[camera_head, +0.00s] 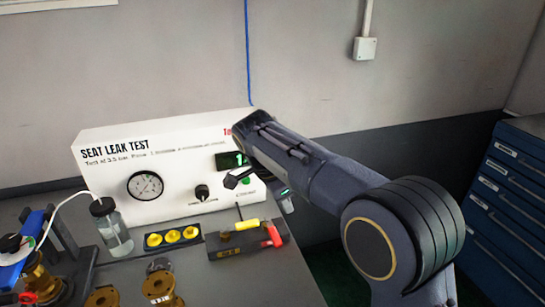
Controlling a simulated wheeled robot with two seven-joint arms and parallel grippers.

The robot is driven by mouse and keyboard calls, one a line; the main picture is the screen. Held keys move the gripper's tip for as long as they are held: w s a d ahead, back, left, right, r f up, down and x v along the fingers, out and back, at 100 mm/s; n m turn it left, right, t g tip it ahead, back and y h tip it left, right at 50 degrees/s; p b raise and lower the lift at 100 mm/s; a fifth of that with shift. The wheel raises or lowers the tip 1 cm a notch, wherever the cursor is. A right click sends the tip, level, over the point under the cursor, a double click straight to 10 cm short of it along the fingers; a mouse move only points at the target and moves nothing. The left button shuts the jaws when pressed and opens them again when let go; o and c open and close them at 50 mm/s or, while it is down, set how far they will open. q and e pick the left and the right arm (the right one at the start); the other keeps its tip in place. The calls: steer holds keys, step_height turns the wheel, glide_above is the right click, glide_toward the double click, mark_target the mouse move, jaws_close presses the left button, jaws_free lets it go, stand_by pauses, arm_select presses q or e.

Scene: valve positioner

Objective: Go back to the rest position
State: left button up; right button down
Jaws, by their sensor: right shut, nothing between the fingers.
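My right arm comes in from the right and reaches over the bench toward the white test box. The arm's wrist hides the right edge of the box. My left gripper is not in view.
The white seat leak test box (112,177) stands against the wall. A tool holder (225,246) sits below my gripper. A glass bottle (115,236), yellow caps (173,236) and brass parts (158,284) are further left. Blue drawers (512,205) stand at right.

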steer(key=s+d+r+n+y+p, duration=0.35)
steer(key=s+d+n+y, duration=0.25)
steer(key=s+d, duration=0.8)
steer(key=s+f+n+t+y+p, duration=0.1)
steer(key=s+n, duration=0.5)
steer(key=s, duration=0.9)
step_height(320, 180, down, 2)
steer(key=t+p, duration=0.1)
steer(key=t, duration=0.2)
steer(key=shift+a+n, duration=0.3)
steer(key=shift+n, duration=0.1)
